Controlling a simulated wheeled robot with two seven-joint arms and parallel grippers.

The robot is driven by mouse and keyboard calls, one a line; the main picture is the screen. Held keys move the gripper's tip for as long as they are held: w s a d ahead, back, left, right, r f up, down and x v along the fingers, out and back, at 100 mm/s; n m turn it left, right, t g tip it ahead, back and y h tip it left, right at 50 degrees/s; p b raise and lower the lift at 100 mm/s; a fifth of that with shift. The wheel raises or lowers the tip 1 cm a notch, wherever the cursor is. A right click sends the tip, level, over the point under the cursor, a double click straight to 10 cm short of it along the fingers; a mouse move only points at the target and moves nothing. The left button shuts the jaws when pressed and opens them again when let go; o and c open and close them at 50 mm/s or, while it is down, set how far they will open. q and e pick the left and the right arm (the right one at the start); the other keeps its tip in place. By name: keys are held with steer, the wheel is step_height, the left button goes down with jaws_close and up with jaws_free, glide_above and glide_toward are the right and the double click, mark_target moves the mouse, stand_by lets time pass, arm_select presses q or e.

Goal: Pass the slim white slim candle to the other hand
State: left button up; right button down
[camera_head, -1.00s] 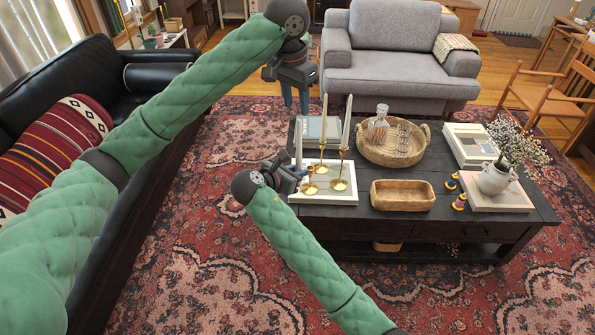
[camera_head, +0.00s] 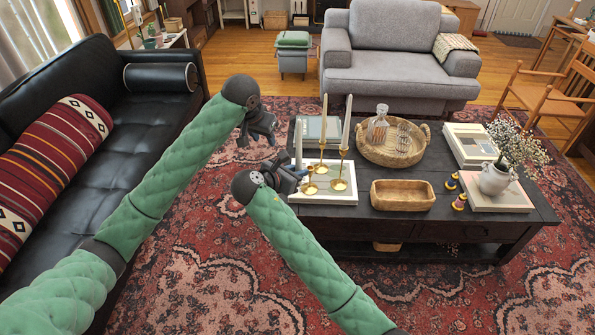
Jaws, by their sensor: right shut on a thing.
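A slim white candle (camera_head: 298,148) stands upright at the left end of the coffee table in the head view. My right gripper (camera_head: 302,180) is shut around its lower part, which the jaws hide. My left gripper (camera_head: 259,138) is up and to the left of the candle, apart from it. Its fingers look spread, with nothing between them. Two other tall candles, a cream one (camera_head: 324,125) and a white one (camera_head: 346,122), stand in brass candlesticks just right of the held candle.
The brass candlesticks (camera_head: 340,184) stand on a white tray or book (camera_head: 345,197) close to my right gripper. A wooden bowl (camera_head: 402,195), a wicker tray (camera_head: 366,152) and a flower vase (camera_head: 494,180) are farther right. A black sofa (camera_head: 150,125) lies left.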

arm_select(q)
steer(key=s+a+f+n+y, duration=0.1)
steer(key=s+a+f+y, duration=0.1)
steer(key=s+a+f, duration=0.7)
steer(key=s+a+f+n+y, duration=0.1)
steer(key=s+a+f, duration=0.3)
steer(key=f, duration=1)
steer(key=s+d+f+h, duration=0.1)
steer(key=s+d, duration=0.3)
steer(key=s, duration=0.7)
steer(key=s+d+f+g+h, duration=0.1)
steer(key=s+d, duration=0.3)
steer(key=s, duration=0.8)
steer(key=s+d+f+g+h, duration=0.1)
steer(key=s+d, duration=0.3)
steer(key=s, duration=0.8)
steer(key=shift+d+f, duration=0.4)
steer(key=shift+f, duration=0.1)
